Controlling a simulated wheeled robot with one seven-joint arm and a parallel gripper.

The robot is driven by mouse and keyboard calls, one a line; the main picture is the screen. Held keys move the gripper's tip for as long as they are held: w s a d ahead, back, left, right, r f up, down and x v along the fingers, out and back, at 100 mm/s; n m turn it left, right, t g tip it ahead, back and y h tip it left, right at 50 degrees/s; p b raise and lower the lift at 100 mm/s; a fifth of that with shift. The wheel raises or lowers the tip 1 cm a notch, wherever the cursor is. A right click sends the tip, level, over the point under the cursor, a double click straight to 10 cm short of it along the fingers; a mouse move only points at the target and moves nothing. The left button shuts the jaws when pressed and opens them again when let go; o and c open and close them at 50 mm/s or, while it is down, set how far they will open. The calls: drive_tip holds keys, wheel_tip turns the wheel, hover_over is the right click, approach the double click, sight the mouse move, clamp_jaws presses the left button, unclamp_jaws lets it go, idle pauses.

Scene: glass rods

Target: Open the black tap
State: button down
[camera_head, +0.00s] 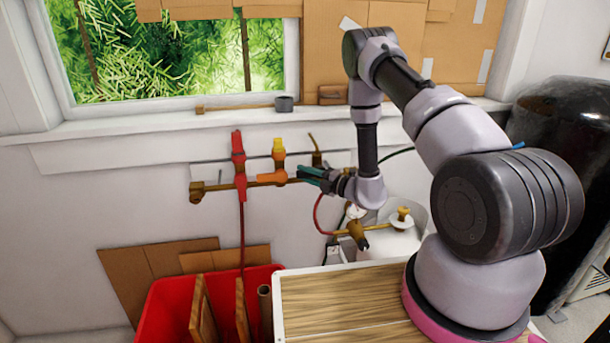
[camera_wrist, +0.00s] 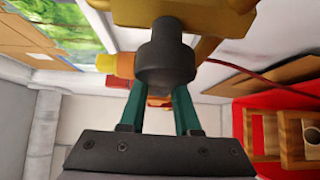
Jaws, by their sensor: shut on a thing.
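My gripper (camera_head: 314,174) has green fingers and reaches left to the brass pipe (camera_head: 213,187) on the wall, at its right part. In the wrist view, the black tap (camera_wrist: 165,58) is a dark round knob on a brass fitting (camera_wrist: 215,18). My gripper (camera_wrist: 160,95) is shut on the black tap, with a green finger on each side. The knob hides the fingertips, so the exact contact is not visible. In the head view I cannot make out the black tap apart from my gripper.
A red tap (camera_head: 239,158) and an orange tap with a yellow end (camera_head: 278,160) stand on the pipe, left of my gripper. Below are a red bin (camera_head: 170,305) with boards and a wooden worktop (camera_head: 335,305). A brass valve (camera_head: 357,233) sits below right.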

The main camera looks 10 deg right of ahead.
drive_tip(key=shift+f+n+g+h, duration=0.55)
drive_tip(key=shift+n+h, duration=0.25)
drive_tip(key=shift+n, duration=0.2)
drive_tip(key=shift+d+f+n+g+h, duration=0.3)
drive_tip(key=shift+f+n+g+h, duration=0.15)
drive_tip(key=shift+f+n+h, duration=0.35)
drive_tip(key=shift+r, duration=0.15)
drive_tip(key=c, duration=0.6)
unclamp_jaws()
drive_tip(key=v, duration=1.1)
